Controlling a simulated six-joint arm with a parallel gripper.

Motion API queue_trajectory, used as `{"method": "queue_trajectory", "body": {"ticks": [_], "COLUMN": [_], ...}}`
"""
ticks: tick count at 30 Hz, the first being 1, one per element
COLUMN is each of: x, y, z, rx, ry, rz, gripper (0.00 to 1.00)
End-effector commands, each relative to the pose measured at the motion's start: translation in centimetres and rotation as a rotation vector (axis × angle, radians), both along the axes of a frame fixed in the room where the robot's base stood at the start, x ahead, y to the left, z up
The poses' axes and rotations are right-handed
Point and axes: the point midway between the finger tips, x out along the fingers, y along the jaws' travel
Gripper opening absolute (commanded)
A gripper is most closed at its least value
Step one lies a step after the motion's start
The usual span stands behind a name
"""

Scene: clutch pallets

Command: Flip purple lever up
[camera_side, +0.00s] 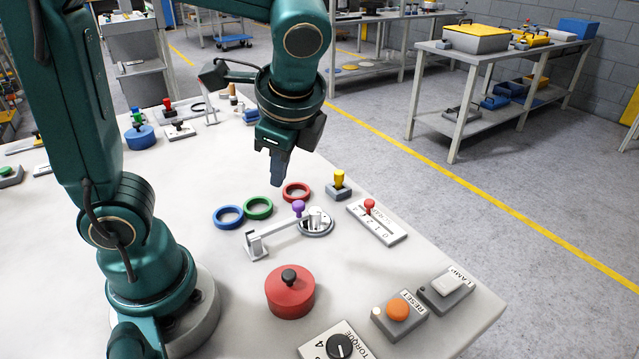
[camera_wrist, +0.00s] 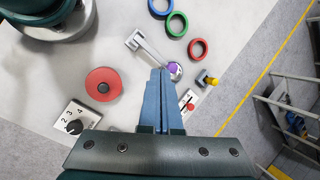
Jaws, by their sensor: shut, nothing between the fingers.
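The purple lever's knob (camera_side: 298,208) sits on a pale bar that lies low and nearly flat, running from a small white bracket (camera_side: 255,245) at the left to a round metal fitting (camera_side: 318,222) at the right. In the wrist view the purple knob (camera_wrist: 172,67) shows just right of my fingertips, and part of the bar is hidden by them. My gripper (camera_side: 276,183) is shut and empty, pointing down above the table, above and a little left of the knob in the side view. It also shows in the wrist view (camera_wrist: 160,73).
Blue (camera_side: 228,217), green (camera_side: 258,208) and red (camera_side: 296,192) rings lie behind the lever. A yellow-topped switch (camera_side: 339,180) and a red-knobbed slider (camera_side: 370,205) stand to the right. A red round block (camera_side: 290,290) and orange button (camera_side: 398,310) are in front.

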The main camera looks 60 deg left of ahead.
Motion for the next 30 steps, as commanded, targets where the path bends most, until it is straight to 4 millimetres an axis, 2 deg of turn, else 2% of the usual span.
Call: {"method": "queue_trajectory", "body": {"ticks": [9,15,24,30], "x": [3.2,4.4,4.0,3.8], "y": [-1.5,-3.1,-5.0,-5.3], "z": [-2.9,-5.7,-9.1,-9.4], "rx": [0.237,0.369,0.458,0.468], "ry": [0.250,0.370,0.468,0.478], "rz": [-0.261,-0.394,-0.502,-0.520], "gripper": [0.00,0.00,0.00,0.00]}}
